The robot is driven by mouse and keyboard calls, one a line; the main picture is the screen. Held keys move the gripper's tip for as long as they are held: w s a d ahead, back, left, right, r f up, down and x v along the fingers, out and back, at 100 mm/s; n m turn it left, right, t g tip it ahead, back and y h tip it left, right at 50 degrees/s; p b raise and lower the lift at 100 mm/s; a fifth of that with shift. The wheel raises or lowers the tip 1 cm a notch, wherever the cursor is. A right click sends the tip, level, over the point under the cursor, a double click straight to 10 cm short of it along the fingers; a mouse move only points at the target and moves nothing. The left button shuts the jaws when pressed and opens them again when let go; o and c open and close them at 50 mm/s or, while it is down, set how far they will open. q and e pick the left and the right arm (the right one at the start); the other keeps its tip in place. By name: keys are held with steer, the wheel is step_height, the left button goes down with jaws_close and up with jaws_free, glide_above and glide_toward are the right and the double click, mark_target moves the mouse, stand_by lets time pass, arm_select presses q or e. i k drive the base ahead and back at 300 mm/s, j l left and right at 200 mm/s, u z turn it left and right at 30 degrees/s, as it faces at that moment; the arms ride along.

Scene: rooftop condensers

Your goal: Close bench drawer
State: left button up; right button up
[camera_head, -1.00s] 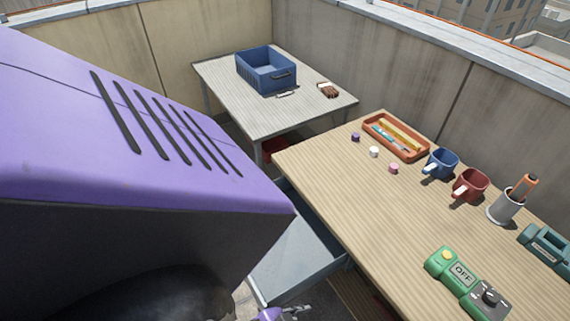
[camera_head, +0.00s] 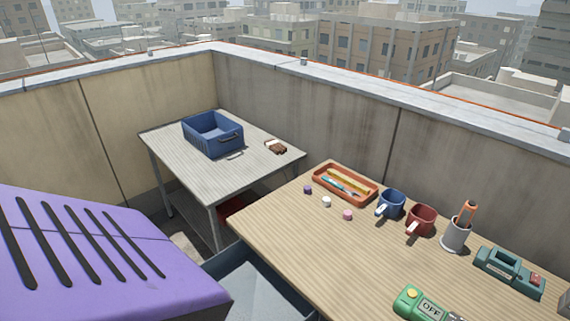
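The bench drawer (camera_head: 262,284) is pulled open from under the wood-topped bench (camera_head: 290,232). Its grey-blue inside and rim show at the bottom of the head view, left of the bench edge. The part of the drawer I can see looks empty. Its front end and handle are out of view or hidden behind the purple body panel at lower left. Neither of my grippers shows now, so I cannot tell where they are relative to the drawer.
On the bench stand an orange tray (camera_head: 318,180) with pens, a blue mug (camera_head: 394,203), a red mug (camera_head: 424,219), a pen cup (camera_head: 455,236), a green device (camera_head: 412,303) and a teal device (camera_head: 508,268). A grey table (camera_head: 162,143) holds a blue crate (camera_head: 200,143). Walls enclose the corner.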

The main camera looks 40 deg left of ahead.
mark_target(258, 293)
steer(key=l+u, duration=0.1)
steer(key=u, duration=0.4)
steer(key=l+u, duration=0.1)
steer(key=u, duration=0.4)
steer(key=l+u, duration=0.1)
steer(key=u, duration=0.35)
steer(key=k+u, duration=0.1)
steer(key=u, duration=0.4)
steer(key=l+u, duration=0.1)
steer(key=u, duration=0.4)
steer(key=k+l, duration=0.1)
steer(key=l, duration=0.5)
steer(key=k+z, duration=0.05)
